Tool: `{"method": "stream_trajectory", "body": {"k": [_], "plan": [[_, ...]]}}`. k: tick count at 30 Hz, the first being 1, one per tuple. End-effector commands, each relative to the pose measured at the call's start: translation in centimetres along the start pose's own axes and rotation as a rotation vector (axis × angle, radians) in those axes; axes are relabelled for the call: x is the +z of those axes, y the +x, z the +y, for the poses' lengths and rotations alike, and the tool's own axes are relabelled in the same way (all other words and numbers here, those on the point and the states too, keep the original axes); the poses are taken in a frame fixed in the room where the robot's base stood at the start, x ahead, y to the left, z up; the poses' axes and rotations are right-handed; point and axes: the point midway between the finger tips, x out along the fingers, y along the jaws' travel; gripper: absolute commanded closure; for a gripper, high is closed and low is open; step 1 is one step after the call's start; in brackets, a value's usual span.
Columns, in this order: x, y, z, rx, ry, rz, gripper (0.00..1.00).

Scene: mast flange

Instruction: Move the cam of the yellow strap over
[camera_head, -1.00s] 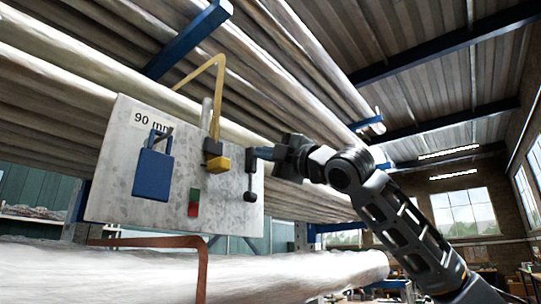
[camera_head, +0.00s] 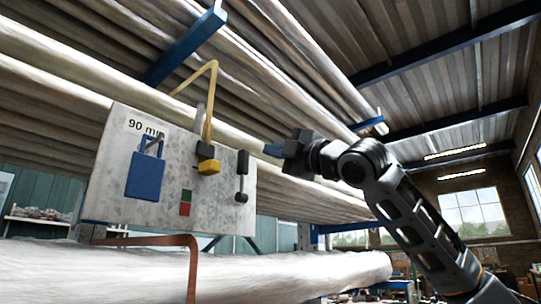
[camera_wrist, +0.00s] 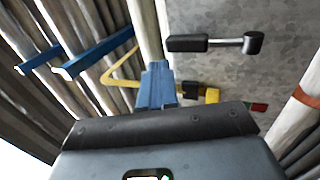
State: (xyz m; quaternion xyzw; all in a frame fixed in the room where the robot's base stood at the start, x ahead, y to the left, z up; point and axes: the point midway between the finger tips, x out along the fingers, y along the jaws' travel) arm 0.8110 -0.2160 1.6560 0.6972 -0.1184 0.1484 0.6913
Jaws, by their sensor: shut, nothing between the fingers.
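The yellow strap (camera_head: 211,100) comes down from the pipes to a black and yellow cam buckle (camera_head: 208,166) on the grey metal plate (camera_head: 112,185). In the wrist view the strap (camera_wrist: 122,82) bends at left, and the yellow block of the buckle (camera_wrist: 212,95) shows just right of my fingers, partly hidden. My gripper (camera_head: 272,150) is shut and empty, its blue fingers pointing left toward the plate. It stands right of the buckle and apart from it. The blue fingers (camera_wrist: 157,85) also show in the wrist view.
A black-handled lever (camera_head: 242,176) on the plate lies between buckle and gripper; it also shows in the wrist view (camera_wrist: 215,43). A blue padlock (camera_head: 146,174) and a green and red marker (camera_head: 185,203) are on the plate. A brown strap (camera_head: 193,262) and pipes surround it.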

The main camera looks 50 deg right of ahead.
Motion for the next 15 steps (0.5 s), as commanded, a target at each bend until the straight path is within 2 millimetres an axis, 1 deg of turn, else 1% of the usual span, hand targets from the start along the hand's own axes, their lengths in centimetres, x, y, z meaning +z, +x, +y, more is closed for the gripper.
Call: {"method": "stream_trajectory", "body": {"k": [1, 10, 15], "plan": [[0.1, -0.7, 0.2, 0.004, -0.004, -0.002, 1.0], [0.1, -4.9, 1.9, 0.004, -0.004, -0.002, 1.0], [0.1, -6.7, 2.7, 0.003, -0.003, -0.002, 1.0]]}}
